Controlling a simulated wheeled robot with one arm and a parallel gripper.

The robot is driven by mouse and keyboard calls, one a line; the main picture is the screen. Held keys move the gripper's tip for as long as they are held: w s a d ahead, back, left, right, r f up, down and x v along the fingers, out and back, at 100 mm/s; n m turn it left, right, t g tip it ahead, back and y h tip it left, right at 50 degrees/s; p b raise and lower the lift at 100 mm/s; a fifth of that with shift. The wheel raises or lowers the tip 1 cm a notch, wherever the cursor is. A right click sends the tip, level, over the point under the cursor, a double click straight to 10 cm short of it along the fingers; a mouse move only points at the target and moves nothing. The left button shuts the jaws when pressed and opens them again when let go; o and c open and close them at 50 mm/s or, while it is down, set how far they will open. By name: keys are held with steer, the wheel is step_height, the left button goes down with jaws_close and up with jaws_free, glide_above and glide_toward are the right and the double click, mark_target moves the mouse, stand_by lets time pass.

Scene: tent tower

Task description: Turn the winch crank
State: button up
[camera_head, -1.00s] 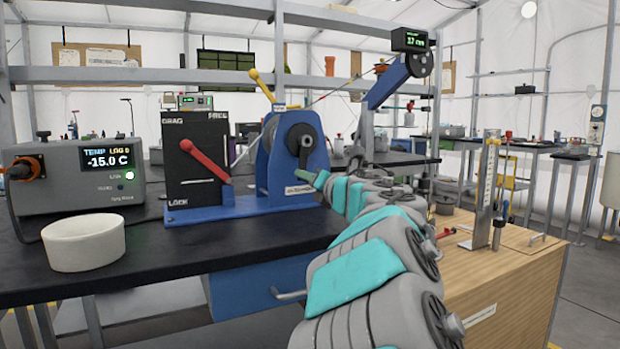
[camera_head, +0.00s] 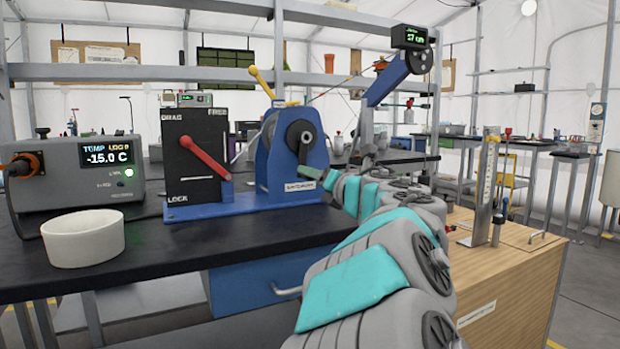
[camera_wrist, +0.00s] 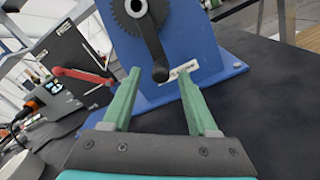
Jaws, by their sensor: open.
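The winch (camera_head: 275,165) is a blue housing on a blue base plate on the black bench. Its dark crank (camera_head: 304,148) hangs downward from the hub. In the wrist view the crank arm (camera_wrist: 150,42) slants down to a round dark end. My gripper (camera_wrist: 159,72) is open, with a green finger on each side of that end in the picture. I cannot tell whether the fingers touch it or how far apart in depth they are. In the head view my gripper (camera_head: 328,179) is small and partly hidden by my wrist, just right of the winch's lower front.
A black panel (camera_head: 188,135) with a red lever, marked DRAG, FREE and LOCK, stands left of the winch. A white bowl (camera_head: 83,240) and a grey temperature box (camera_head: 75,175) are further left. A wooden cabinet (camera_head: 510,280) with a scale stand is at right.

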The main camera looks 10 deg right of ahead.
steer(key=v, duration=0.4)
stand_by(1.0)
